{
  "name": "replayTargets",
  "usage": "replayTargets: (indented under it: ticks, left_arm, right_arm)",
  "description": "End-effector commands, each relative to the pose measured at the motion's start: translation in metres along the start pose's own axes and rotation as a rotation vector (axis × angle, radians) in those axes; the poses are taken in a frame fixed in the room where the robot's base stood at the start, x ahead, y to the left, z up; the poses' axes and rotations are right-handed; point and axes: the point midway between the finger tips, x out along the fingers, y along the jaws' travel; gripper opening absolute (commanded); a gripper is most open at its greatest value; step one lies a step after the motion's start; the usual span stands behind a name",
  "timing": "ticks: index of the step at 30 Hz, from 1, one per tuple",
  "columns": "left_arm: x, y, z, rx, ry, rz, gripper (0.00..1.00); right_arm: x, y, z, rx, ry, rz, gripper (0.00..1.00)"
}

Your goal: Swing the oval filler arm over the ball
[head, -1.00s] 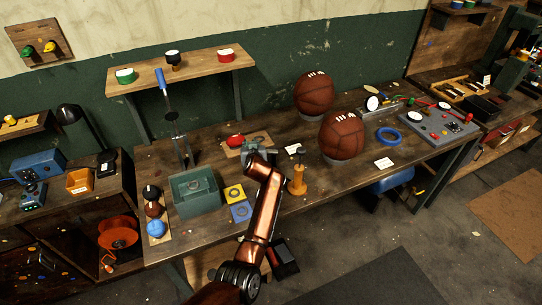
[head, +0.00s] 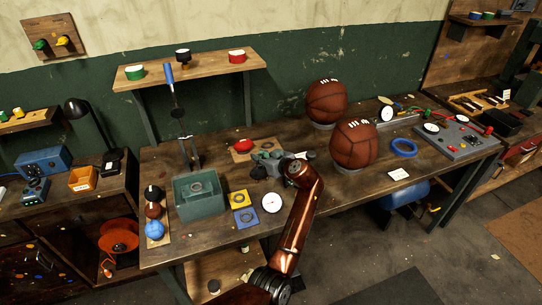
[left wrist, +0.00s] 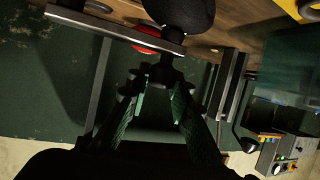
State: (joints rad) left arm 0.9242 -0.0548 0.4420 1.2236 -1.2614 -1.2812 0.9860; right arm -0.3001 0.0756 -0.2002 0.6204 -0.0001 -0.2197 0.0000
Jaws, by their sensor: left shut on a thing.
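Two brown leather balls stand on the bench in the head view, a rear one (head: 326,101) and a front one (head: 354,144), each on a pale ring. My left gripper (head: 266,163) is left of the front ball, its fingers partly hidden by my wrist. In the left wrist view its fingers (left wrist: 160,92) are closed on a dark stem (left wrist: 166,70) below a dark round end (left wrist: 180,14). I cannot tell whether this dark piece is the oval filler arm.
A green box (head: 199,207), yellow and blue squares and a white dial (head: 271,202) lie left of my arm. A blue-handled lever stand (head: 183,125) rises behind. A blue ring (head: 404,147) and a grey gauge panel (head: 456,140) lie right of the balls.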

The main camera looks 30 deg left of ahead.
Motion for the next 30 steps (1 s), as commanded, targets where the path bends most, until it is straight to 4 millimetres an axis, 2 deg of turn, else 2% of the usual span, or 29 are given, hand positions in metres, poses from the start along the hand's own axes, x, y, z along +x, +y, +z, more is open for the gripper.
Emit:
replayTargets:
  ticks: [12,13,18,21,30]
  left_arm:
    - [-0.0007,-0.0008,-0.0004,-0.003,0.0,-0.006,0.0]
    - [-0.0007,-0.0008,-0.0004,-0.003,0.0,-0.006,0.21]
    - [-0.0002,-0.0014,-0.0005,-0.003,0.0,-0.008,0.33]
    - [0.0002,-0.0019,-0.0006,-0.003,0.0,-0.009,0.38]
    - [-0.0023,-0.0019,-0.0005,-0.003,0.001,-0.009,0.38]
  right_arm:
    - [0.0001,0.0061,-0.0016,-0.003,0.002,0.006,0.6]
    - [0.0,0.0064,-0.0015,-0.003,0.002,0.006,0.6]
    - [0.0,0.0068,-0.0012,-0.003,0.001,0.007,0.6]
    - [0.0,0.0067,-0.001,-0.003,0.001,0.007,0.6]
    - [0.0002,0.0042,0.0022,-0.001,-0.003,0.004,0.6]
